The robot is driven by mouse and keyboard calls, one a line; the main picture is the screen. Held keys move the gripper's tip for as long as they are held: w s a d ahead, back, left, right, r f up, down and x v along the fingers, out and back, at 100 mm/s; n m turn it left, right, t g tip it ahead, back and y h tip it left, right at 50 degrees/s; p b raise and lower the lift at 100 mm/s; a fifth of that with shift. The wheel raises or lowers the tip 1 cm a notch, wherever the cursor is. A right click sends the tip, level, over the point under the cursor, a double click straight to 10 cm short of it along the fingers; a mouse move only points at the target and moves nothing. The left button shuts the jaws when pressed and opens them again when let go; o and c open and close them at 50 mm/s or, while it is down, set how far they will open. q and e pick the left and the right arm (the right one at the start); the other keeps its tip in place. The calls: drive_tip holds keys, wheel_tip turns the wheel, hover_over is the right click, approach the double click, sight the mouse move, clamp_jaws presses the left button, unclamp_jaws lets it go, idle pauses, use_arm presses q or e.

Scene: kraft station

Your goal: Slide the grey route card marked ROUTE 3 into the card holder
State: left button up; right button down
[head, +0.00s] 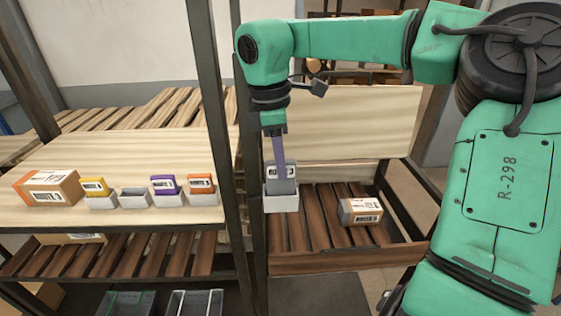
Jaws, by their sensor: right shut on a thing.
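The grey route card (272,172) has a pale label and stands upright at the small white card holder (281,203) on the slatted wooden rack. Its lower part meets the holder's top edge; I cannot tell how deep it sits. My right gripper (283,177) reaches down from above and is shut on the card, its finger covering part of the card's face. The number on the label is too small to read. My left gripper is not in view.
On the left shelf, small holders carry yellow (95,187), purple (166,185) and orange (201,183) cards; one grey holder (134,197) looks empty. A cardboard box (49,188) stands at their left. Another box (359,211) lies right of the card holder. A dark post (215,110) stands between.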

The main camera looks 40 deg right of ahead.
drive_tip(key=shift+f, duration=0.1)
drive_tip(key=shift+f+b, duration=0.85)
drive_tip(key=shift+b, duration=0.05)
drive_tip(key=c, duration=0.7)
unclamp_jaws()
drive_tip(key=shift+c, duration=0.2)
drive_tip(key=shift+r, duration=0.1)
